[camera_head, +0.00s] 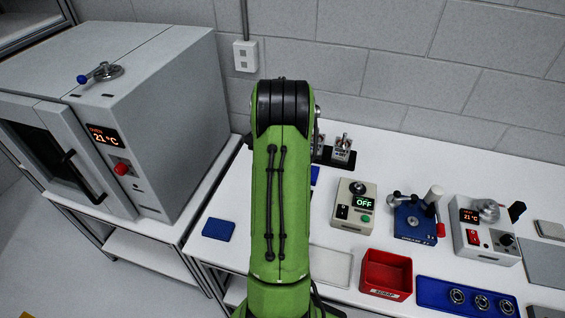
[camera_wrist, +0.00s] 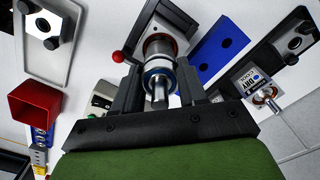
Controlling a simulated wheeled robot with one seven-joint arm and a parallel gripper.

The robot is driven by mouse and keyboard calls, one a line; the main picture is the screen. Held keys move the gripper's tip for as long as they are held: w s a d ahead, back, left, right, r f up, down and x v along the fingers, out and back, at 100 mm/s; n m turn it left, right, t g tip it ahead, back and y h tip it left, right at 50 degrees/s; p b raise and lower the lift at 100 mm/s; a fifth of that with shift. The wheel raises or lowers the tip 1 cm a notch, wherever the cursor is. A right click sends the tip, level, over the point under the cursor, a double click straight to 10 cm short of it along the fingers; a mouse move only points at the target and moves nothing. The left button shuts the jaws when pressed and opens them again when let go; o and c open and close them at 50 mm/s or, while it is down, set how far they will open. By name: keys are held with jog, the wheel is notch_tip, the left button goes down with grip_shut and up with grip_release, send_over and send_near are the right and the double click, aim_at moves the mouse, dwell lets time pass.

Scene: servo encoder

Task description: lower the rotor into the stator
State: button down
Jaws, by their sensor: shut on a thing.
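In the wrist view my gripper (camera_wrist: 158,85) is shut on the rotor (camera_wrist: 159,88), a silver shaft with a pale blue-and-white ring. The rotor points away from the camera, between the two dark fingers. Just beyond it is the stator (camera_wrist: 163,44), with a copper-coloured rim, set in a dark grey holder (camera_wrist: 176,14). The rotor lines up roughly with the stator's opening. I cannot tell whether its far end is inside or still above it. In the head view my green arm hides the gripper, rotor and stator.
A red ball knob (camera_wrist: 118,57) sits close beside the left finger. In the head view, an oven (camera_head: 170,120) stands left; control box (camera_head: 353,207) and red scrap bin (camera_head: 386,272) stand right.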

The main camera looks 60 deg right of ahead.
dwell(0.3)
jog(key=shift+f+b, duration=0.75)
jog(key=shift+f, duration=0.25)
jog(key=shift+f, duration=0.1)
jog(key=shift+f+b, duration=0.75)
jog(key=shift+f, duration=0.2)
jog(key=shift+f, duration=0.1)
jog(key=shift+f+b, duration=0.3)
jog(key=shift+r, duration=0.2)
dwell(0.5)
jog(key=shift+f, duration=0.3)
jog(key=shift+r, duration=0.15)
